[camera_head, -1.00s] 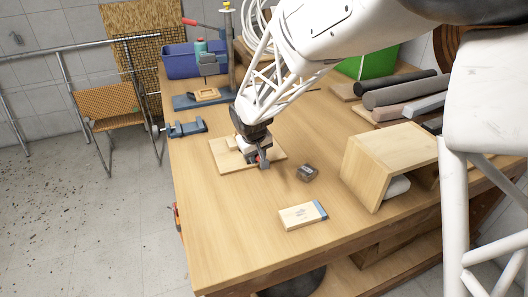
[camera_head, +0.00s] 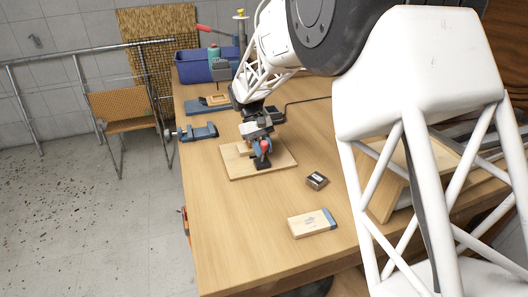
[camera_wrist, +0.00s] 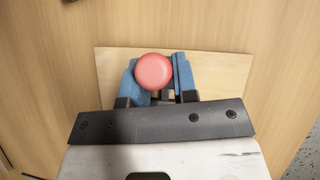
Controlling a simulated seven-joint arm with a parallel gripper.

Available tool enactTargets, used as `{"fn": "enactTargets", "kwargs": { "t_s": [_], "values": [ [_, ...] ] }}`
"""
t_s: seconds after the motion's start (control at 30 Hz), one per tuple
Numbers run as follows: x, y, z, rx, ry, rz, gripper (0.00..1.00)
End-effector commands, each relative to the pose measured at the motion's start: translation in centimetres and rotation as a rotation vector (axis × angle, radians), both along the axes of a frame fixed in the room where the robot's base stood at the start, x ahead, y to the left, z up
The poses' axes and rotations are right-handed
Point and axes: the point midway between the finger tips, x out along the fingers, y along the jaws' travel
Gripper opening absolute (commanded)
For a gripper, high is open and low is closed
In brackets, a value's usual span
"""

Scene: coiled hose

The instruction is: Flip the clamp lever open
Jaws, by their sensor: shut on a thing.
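The clamp stands on a light wooden board (camera_head: 235,170) on the workbench. Its lever ends in a round red knob (camera_head: 264,145). The knob also shows in the wrist view (camera_wrist: 153,71). My gripper (camera_head: 260,150) has its two blue-padded fingers on either side of the knob and is shut on it. In the wrist view my gripper (camera_wrist: 154,76) looks at the knob end-on. The rest of the lever and most of the clamp body are hidden behind the knob and my gripper, so the lever's angle is hard to tell.
A small dark metal box (camera_head: 317,180) and a wooden block with a blue end (camera_head: 312,222) lie in front of the board. A blue-grey vise (camera_head: 197,132) is at the left edge. A blue bin (camera_head: 193,68) stands at the back. The bench's front left is clear.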

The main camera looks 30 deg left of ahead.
Motion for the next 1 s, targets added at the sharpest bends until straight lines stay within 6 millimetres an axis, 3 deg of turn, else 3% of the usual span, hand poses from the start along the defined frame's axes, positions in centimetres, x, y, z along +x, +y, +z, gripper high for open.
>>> {"fn": "enactTargets", "kwargs": {
  "t_s": [0.4,0.97,1.0],
  "values": [
    [1.06,1.1,-0.09,-0.165,0.165,0.0,0.0],
    [1.19,1.21,-0.09,-0.193,0.194,0.001,0.0],
    [1.19,1.21,-0.09,-0.193,0.194,0.001,0.29]
  ]
}}
